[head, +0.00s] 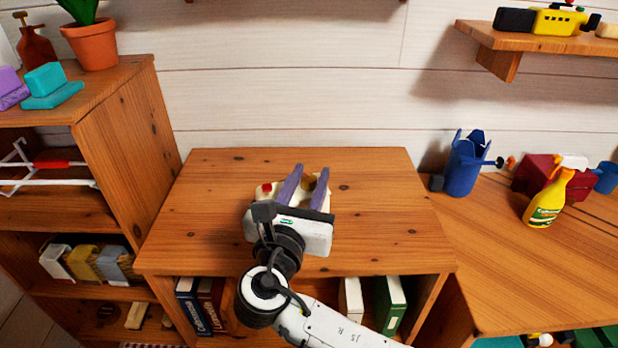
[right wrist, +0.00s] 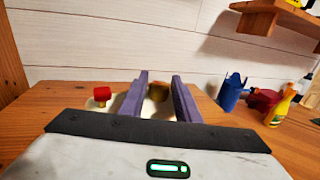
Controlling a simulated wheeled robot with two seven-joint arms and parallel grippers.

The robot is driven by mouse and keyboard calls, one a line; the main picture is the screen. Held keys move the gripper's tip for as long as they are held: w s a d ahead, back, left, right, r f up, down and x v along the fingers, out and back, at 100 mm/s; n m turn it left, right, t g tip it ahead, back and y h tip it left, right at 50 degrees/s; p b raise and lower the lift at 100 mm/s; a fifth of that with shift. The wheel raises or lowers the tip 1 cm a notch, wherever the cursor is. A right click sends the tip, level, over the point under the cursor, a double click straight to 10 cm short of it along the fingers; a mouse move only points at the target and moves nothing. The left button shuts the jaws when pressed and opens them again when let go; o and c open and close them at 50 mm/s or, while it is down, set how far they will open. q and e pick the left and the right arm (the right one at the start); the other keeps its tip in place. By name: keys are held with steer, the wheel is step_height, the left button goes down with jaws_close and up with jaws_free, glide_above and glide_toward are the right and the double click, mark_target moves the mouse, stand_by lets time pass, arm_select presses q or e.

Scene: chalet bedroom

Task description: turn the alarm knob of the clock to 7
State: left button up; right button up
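The clock (head: 258,200) is a cream-coloured body on the wooden cabinet top, mostly hidden behind my right gripper. It carries a red knob (head: 266,187) on its left and a brass-coloured knob (head: 309,181) further right. In the right wrist view the red knob (right wrist: 102,92) stands left of the fingers, and the brass knob (right wrist: 158,92) shows in the gap between them. My right gripper (head: 308,178) is open, its two purple fingers apart over the clock. I cannot tell whether they touch the brass knob. The clock's face and any numbers are hidden. My left gripper is out of view.
The cabinet top (head: 385,205) around the clock is clear. A taller shelf (head: 125,125) with a potted plant (head: 92,45) stands at the left. A blue holder (head: 463,170), a dark red box (head: 535,172) and a yellow spray bottle (head: 545,205) stand on the right desk.

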steer(key=shift+o, duration=1)
steer(key=b+v, duration=0.1)
steer(key=v, duration=0.9)
steer(key=shift+s, duration=0.15)
